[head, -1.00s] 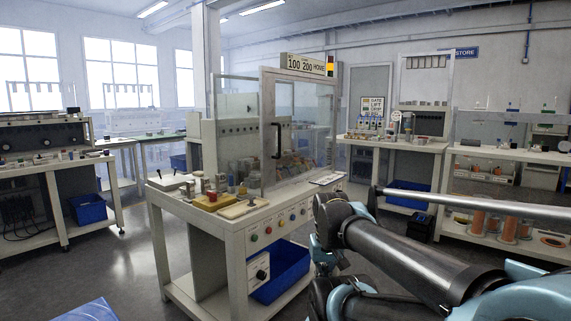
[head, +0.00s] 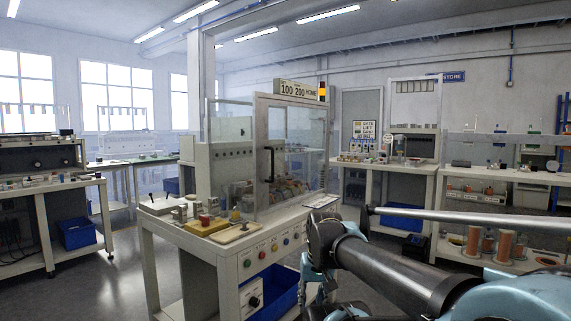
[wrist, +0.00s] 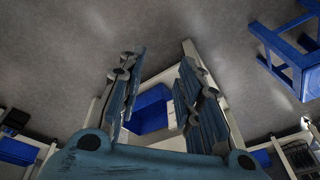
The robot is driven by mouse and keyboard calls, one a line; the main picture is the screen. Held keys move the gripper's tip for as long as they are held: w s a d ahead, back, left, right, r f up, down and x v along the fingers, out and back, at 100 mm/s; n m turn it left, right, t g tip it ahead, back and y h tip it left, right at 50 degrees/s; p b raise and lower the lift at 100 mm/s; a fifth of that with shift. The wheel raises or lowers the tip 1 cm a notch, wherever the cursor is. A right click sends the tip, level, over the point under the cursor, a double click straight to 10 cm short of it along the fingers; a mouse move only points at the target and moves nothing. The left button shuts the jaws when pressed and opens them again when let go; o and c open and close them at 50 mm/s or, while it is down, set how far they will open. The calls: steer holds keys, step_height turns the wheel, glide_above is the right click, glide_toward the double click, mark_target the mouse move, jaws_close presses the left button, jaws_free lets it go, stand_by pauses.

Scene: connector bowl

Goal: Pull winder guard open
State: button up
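The winder guard (head: 298,158) is a clear-panelled door in a pale frame on the winder bench, at the middle of the head view. Its black upright handle (head: 269,164) is on the left part of the frame. The guard looks closed across the front of the machine. My gripper (wrist: 165,75) shows in the wrist view with its two blue fingers spread apart and nothing between them. It points toward the floor and the bench's lower part, away from the handle. In the head view my arm reaches in from the lower right, and the fingers are not clearly visible.
Another bench (head: 480,176) with copper spools stands at right. Open floor (head: 105,285) lies to the left.

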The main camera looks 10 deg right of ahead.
steer(key=w+a+r+m+t+y, duration=0.35)
steer(key=w+r+m, duration=0.4)
steer(key=w, duration=0.35)
steer(key=w+a+r+m+t+y, duration=0.2)
steer(key=w+a+r+m+y, duration=0.3)
steer(key=w+r, duration=0.55)
steer(key=w+d+r+m+t, duration=0.2)
steer(key=w+d+r+m, duration=0.25)
steer(key=w, duration=0.25)
steer(key=w+d+r+m+t, duration=0.3)
steer(key=w+d+r+m, duration=0.1)
steer(key=w+m, duration=0.25)
steer(key=w+d+r+m+t, duration=0.2)
steer(key=w+d+r+m, duration=0.25)
steer(key=w, duration=0.35)
glide_above(273, 178)
steer(key=shift+w+a+y, duration=0.1)
steer(key=shift+w+y, duration=0.25)
steer(key=shift+w, duration=0.1)
jaws_close()
